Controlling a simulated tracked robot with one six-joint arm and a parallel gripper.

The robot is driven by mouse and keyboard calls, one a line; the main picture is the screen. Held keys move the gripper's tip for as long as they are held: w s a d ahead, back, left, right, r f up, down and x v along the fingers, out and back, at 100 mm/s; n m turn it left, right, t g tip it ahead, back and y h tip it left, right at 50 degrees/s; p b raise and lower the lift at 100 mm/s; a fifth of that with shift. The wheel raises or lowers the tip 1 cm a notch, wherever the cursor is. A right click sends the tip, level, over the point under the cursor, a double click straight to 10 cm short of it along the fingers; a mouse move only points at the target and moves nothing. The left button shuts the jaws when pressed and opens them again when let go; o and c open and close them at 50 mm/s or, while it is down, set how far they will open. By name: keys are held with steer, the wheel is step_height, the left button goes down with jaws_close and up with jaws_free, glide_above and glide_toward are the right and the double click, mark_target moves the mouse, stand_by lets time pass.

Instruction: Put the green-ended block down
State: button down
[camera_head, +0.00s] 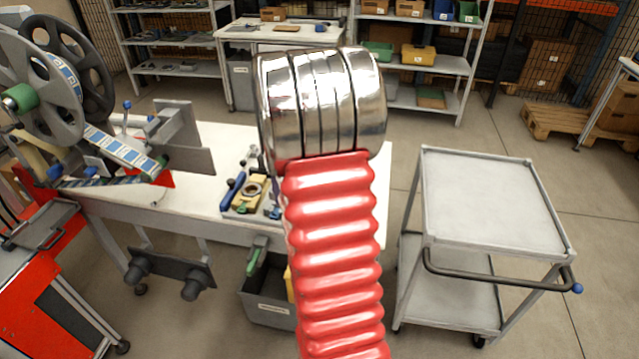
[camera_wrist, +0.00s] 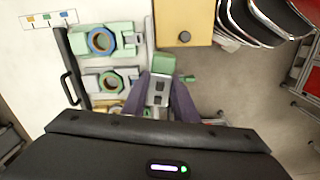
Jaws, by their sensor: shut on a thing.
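The green-ended block (camera_wrist: 158,88) shows in the wrist view as a pale grey piece with dark square marks and a green far end. My gripper (camera_wrist: 165,88) has its two dark purple fingers on either side of this block and is shut on it. The block appears at the right edge of a tray with tools; I cannot tell how high it is above it. In the head view my red and chrome arm hides the gripper and the block.
The tray (camera_wrist: 97,66) holds green pieces (camera_wrist: 101,40) with round rings. A tan box (camera_wrist: 180,22) is beyond the block. In the head view, the white table (camera_head: 215,140) carries a reel machine (camera_head: 45,85) at left. A grey cart (camera_head: 490,200) with an empty top stands right.

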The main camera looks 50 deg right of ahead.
steer(key=w+a+r+m, duration=0.1)
steer(key=w+a, duration=0.3)
steer(key=a, duration=0.7)
steer(key=w+a+r+m, duration=0.1)
steer(key=w+a+r, duration=0.2)
steer(key=a, duration=0.7)
steer(key=w+a+r+m, duration=0.1)
steer(key=w+a+r, duration=0.1)
steer(key=w+a, duration=0.5)
steer(key=a, duration=0.4)
steer(key=shift+w+a+r, duration=0.15)
steer(key=shift+a+r, duration=0.15)
steer(key=shift+a, duration=0.05)
